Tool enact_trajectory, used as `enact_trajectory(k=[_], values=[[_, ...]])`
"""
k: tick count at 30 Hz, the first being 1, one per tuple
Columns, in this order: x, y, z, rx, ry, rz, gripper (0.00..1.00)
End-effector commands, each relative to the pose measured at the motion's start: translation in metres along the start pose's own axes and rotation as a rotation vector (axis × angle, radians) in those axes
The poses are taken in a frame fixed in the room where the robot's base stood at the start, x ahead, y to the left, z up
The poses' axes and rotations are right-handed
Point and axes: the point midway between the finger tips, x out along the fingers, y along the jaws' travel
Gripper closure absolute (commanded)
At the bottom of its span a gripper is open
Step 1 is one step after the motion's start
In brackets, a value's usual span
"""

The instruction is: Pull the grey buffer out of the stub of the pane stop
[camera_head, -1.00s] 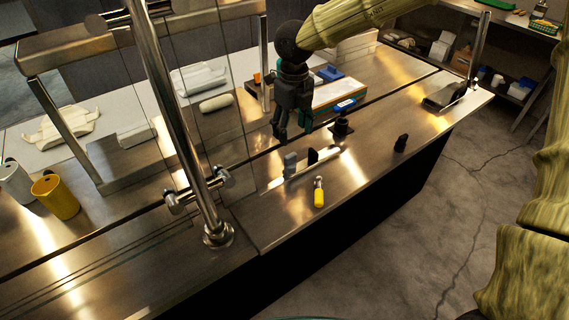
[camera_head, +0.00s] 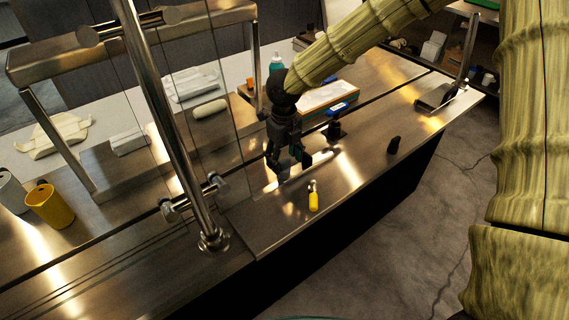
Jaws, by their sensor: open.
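My gripper (camera_head: 287,164) is low over the counter, at the pane stop. It is open, one finger to the left and one to the right, with the fingers near the place of the grey buffer. The buffer itself and its stub are hidden behind the fingers; I cannot tell whether the fingers touch it. The pane stop's pale bar (camera_head: 323,165) shows partly to the right of my gripper, lying on the steel counter.
A yellow-handled tool (camera_head: 313,199) lies just in front of my gripper. A black knob-like piece (camera_head: 393,145) stands to the right, a black stand (camera_head: 334,131) behind. A steel post (camera_head: 172,125) and glass panes rise to the left. The front counter is otherwise mostly clear.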

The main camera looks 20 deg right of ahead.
Motion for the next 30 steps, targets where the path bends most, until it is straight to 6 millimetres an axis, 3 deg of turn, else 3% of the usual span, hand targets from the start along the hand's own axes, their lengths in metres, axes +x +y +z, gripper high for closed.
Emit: enact_trajectory(k=[6,15,22,30], values=[[0.021,-0.001,0.0,0.001,0.0,-0.001,0.39],[0.025,-0.001,0.0,0.002,-0.002,0.0,0.39],[0.025,-0.001,0.0,0.002,-0.001,0.0,0.81],[0.024,-0.001,0.0,0.002,-0.001,-0.001,0.82]])
